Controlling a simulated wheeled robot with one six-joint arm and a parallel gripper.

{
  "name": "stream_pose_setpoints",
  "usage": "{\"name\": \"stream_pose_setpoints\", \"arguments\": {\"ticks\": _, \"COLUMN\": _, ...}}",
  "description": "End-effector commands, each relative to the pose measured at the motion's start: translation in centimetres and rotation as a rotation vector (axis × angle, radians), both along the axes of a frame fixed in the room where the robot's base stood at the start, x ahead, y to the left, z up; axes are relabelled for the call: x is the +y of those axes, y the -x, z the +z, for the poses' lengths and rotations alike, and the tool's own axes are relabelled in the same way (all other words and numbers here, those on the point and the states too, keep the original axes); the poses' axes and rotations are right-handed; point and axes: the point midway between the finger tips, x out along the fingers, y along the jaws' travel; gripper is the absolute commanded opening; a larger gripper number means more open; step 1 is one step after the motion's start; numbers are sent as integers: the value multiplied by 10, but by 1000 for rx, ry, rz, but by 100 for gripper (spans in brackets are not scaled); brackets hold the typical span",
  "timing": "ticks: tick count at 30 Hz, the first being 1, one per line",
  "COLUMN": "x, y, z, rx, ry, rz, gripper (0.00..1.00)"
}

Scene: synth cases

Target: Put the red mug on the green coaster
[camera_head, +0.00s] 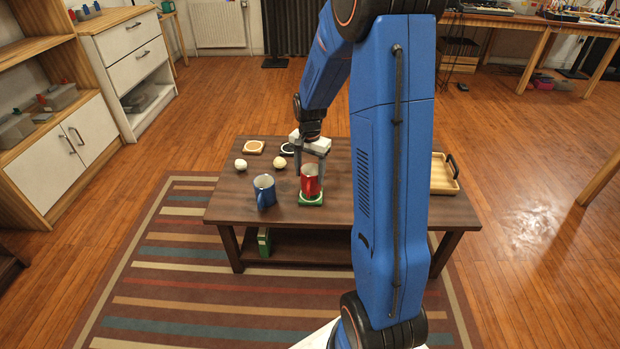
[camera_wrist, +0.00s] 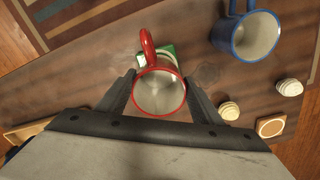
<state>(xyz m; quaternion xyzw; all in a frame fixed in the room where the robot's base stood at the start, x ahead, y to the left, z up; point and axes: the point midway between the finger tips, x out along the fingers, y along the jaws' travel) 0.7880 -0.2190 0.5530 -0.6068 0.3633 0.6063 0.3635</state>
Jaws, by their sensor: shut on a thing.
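The red mug (camera_head: 310,181) is upright between the fingers of my gripper (camera_head: 312,167), which is shut on it. In the wrist view the red mug (camera_wrist: 158,92) shows its open top between the two fingers (camera_wrist: 158,98), with its handle pointing up in the picture. The green coaster (camera_head: 311,199) lies on the table directly below the mug in the head view. Part of the coaster (camera_wrist: 168,50) shows beside the handle in the wrist view. The mug covers much of the coaster; I cannot tell whether it touches it or hangs just above.
A blue mug (camera_head: 264,191) stands left of the red one. Two pale round things (camera_head: 279,162) (camera_head: 241,165), a tan coaster (camera_head: 254,147) and a dark-and-white coaster (camera_head: 287,148) lie farther back. A wooden tray (camera_head: 443,178) is at the right end of the brown table (camera_head: 228,200).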

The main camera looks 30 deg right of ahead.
Motion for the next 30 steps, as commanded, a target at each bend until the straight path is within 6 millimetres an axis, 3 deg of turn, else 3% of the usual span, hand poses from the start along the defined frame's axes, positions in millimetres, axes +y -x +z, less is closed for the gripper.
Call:
{"name": "stream_pose_setpoints", "arguments": {"ticks": 5, "x": 0, "y": 1, "z": -22, "rx": 3, "ry": -1, "rz": 0, "gripper": 30}}
{"name": "stream_pose_setpoints", "arguments": {"ticks": 16, "x": 0, "y": 0, "z": -25, "rx": 1, "ry": 0, "rz": 0, "gripper": 30}}
{"name": "stream_pose_setpoints", "arguments": {"ticks": 17, "x": 0, "y": 0, "z": -26, "rx": 1, "ry": 0, "rz": 0, "gripper": 62}}
{"name": "stream_pose_setpoints", "arguments": {"ticks": 19, "x": 0, "y": 0, "z": -25, "rx": 0, "ry": 0, "rz": 0, "gripper": 78}}
{"name": "stream_pose_setpoints", "arguments": {"ticks": 30, "x": 0, "y": 0, "z": -22, "rx": 0, "ry": 0, "rz": 0, "gripper": 78}}
